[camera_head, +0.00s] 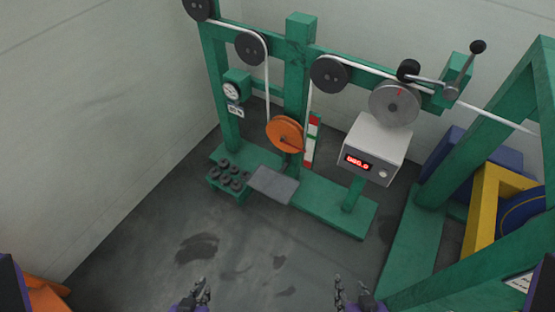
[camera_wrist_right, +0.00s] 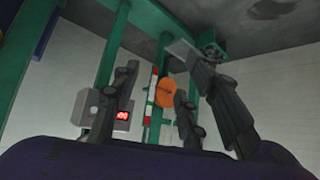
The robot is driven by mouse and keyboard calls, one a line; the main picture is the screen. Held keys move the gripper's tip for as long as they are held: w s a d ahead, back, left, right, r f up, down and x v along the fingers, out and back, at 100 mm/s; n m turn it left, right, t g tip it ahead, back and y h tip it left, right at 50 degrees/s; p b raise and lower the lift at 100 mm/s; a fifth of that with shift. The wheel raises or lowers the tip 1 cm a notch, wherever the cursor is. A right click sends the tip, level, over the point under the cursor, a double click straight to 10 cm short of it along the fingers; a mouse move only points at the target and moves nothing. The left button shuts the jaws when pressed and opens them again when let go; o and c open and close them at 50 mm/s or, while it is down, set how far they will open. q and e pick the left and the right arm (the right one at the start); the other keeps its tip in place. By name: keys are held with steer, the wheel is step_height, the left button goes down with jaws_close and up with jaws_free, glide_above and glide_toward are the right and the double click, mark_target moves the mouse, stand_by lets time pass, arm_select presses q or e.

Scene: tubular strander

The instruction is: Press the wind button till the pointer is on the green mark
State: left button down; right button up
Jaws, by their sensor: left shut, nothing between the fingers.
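A white control box (camera_head: 374,150) with a red lit display (camera_head: 357,162) stands on a green post. A small round button (camera_head: 383,174) is on its front, right of the display. An orange wheel (camera_head: 284,133) carries a thin dark pointer line directed right and slightly down. It is beside an upright red, white and green scale strip (camera_head: 311,141). The pointer tip seems below the green part; its exact reading is too small to tell. My left gripper (camera_head: 195,296) is shut and empty at the bottom edge. My right gripper (camera_head: 352,295) is open and empty, well short of the box.
A green frame (camera_head: 297,70) holds dark pulleys with a white line, a gauge (camera_head: 231,91) and a crank lever (camera_head: 478,48). Black weights (camera_head: 229,176) sit on a low rack. A yellow frame (camera_head: 483,205) and green beams stand at right. The floor in front is clear.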

steer(key=shift+s, duration=0.1)
steer(key=shift+s+d+f, duration=0.1)
steer(key=shift+s+f, duration=0.05)
steer(key=shift+s, duration=0.3)
steer(key=c, duration=1)
jaws_close()
steer(key=shift+w, duration=0.3)
steer(key=shift+w+a, duration=0.2)
steer(key=shift+w, duration=0.05)
steer(key=shift+s, duration=0.15)
steer(key=shift+s+d, duration=0.2)
steer(key=shift+s, duration=0.2)
